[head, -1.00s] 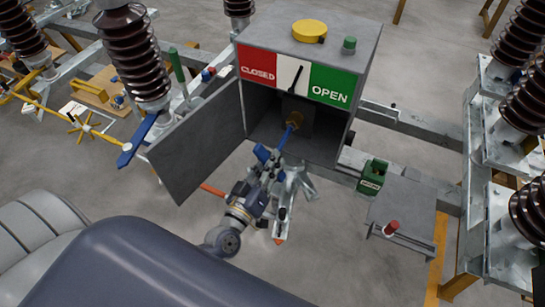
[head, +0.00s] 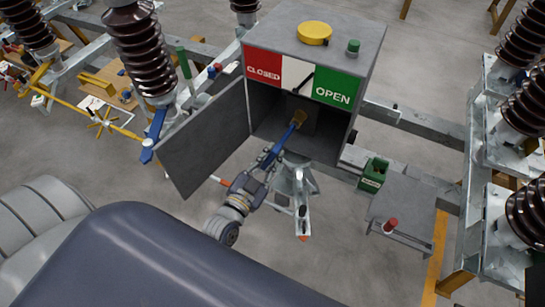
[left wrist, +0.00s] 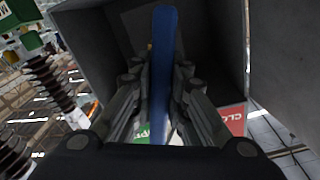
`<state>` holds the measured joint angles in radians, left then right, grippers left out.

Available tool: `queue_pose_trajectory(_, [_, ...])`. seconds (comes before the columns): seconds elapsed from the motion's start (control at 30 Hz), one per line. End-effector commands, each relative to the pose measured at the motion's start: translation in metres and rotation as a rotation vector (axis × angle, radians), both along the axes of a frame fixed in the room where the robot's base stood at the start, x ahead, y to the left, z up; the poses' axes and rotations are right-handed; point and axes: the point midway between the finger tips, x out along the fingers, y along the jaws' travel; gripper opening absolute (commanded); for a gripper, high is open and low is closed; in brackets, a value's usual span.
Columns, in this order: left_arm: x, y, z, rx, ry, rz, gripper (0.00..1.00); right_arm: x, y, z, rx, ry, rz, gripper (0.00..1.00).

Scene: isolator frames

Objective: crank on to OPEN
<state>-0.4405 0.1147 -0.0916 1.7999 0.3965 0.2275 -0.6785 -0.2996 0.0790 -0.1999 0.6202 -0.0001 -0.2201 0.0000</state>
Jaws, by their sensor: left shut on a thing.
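The grey drive box (head: 350,45) has a CLOSED (red), white and OPEN (green) band (head: 334,90) on its front. Its black pointer (head: 303,83) leans right, its tip at the border of white and green. Below, in the open box, a blue crank (head: 287,138) runs down and left from a brass-coloured hub (head: 300,117). My left gripper (head: 265,163) is shut on the crank's lower end. In the left wrist view the blue crank (left wrist: 163,60) stands between both fingers of the left gripper (left wrist: 160,90). My right gripper is not in view.
The box door (head: 203,140) hangs open to the left, close to my left arm. A green padlock-like block (head: 373,175) and a grey shelf with a red knob (head: 390,224) are at the right. Brown insulators (head: 150,60) stand on both sides.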

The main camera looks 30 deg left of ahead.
Motion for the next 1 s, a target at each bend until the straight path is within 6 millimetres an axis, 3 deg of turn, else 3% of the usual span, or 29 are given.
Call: queue_pose_trajectory(1.0, [0.000, 0.006, 0.015, 0.856, 0.001, 0.006, 0.00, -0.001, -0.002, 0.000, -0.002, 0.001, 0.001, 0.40])
